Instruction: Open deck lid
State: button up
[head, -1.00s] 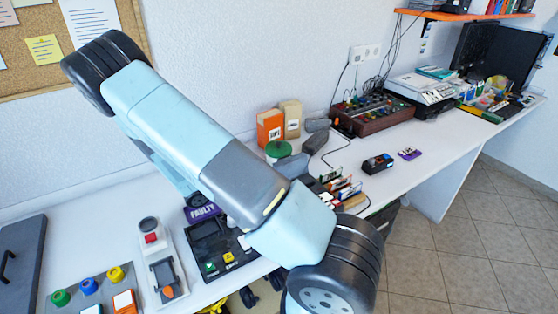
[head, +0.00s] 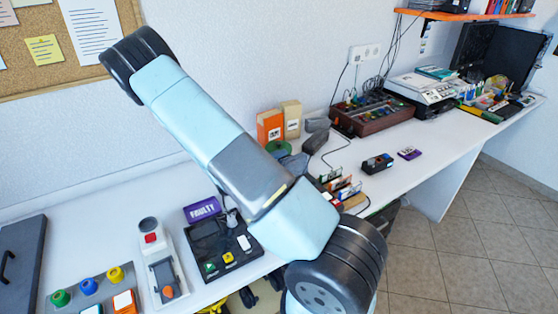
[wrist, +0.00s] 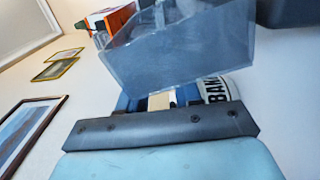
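No part is clearly recognisable as the deck lid. A black deck-like unit (head: 215,258) with green, yellow and white keys lies on the desk, partly behind my arm. A purple FAULTY sign (head: 202,210) stands at its back edge. A pale device (head: 160,270) with a red button lies to its left. My arm crosses the middle of the head view and hides the area behind it. My gripper's fingers cannot be made out in either view. The wrist view shows a tilted, translucent grey box-like part (wrist: 180,50) close up.
A panel with coloured knobs (head: 90,290) and a dark handled panel (head: 22,265) are at the left. Orange (head: 270,126) and cream (head: 292,118) boxes stand near the wall.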

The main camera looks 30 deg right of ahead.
jog(key=shift+c, duration=0.4)
grip_shut()
jog(key=shift+s+f, duration=0.1)
jog(key=shift+a, duration=0.1)
